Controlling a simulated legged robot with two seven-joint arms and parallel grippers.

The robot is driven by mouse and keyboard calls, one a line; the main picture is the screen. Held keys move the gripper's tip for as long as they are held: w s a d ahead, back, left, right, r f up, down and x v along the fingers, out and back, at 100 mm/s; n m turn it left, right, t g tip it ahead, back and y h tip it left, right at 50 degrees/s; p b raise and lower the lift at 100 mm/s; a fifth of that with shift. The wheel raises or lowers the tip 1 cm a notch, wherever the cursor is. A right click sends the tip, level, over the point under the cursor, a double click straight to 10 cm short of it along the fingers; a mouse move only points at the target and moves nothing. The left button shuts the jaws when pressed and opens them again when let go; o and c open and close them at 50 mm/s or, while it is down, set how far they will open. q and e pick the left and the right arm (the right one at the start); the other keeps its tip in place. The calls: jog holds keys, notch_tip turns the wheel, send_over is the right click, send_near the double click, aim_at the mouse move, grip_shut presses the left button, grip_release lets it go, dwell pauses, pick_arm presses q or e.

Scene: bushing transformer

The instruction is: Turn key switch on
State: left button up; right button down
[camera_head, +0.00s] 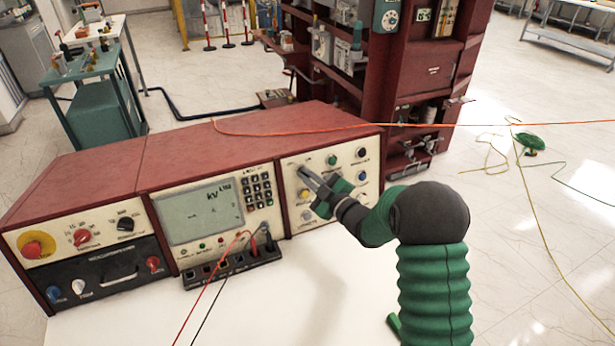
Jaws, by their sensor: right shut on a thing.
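A red test console (215,140) with cream front panels stands on a white table. My right gripper (307,174) reaches from the lower right to the console's right panel (288,167). It is shut at the upper left control there, which I take to be the key switch; the fingers hide most of it, so its turn position cannot be told. My left gripper is not in view.
The middle panel has a lit display (200,212), a keypad (258,187) and a socket block (232,262) with red and black leads running forward. An orange cable (300,131) crosses the console's top. A tall red cabinet (385,70) stands behind. The white tabletop (310,290) in front is mostly clear.

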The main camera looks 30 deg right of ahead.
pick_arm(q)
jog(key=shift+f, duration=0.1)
pick_arm(e)
jog(key=shift+f, duration=0.25)
pick_arm(q)
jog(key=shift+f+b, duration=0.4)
jog(key=shift+b, duration=0.1)
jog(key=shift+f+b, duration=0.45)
pick_arm(e)
jog(key=m+h, duration=0.1)
jog(key=m, duration=0.1)
jog(key=m+h, duration=0.1)
jog(key=m, duration=0.2)
jog(key=shift+s+f+m+t, duration=0.1)
jog(key=shift+f+m+t, duration=0.1)
jog(key=shift+m+t, duration=0.15)
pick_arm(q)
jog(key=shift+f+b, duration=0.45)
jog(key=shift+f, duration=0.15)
pick_arm(e)
jog(key=m+h, duration=0.2)
jog(key=m, duration=0.3)
jog(key=m+g+h, duration=0.1)
jog(key=m+h, duration=0.1)
jog(key=m, duration=0.4)
jog(key=m+h, duration=0.2)
jog(key=m, duration=0.3)
jog(key=shift+a+r+m, duration=0.1)
jog(key=shift+a+m, duration=0.15)
jog(key=shift+g, duration=0.25)
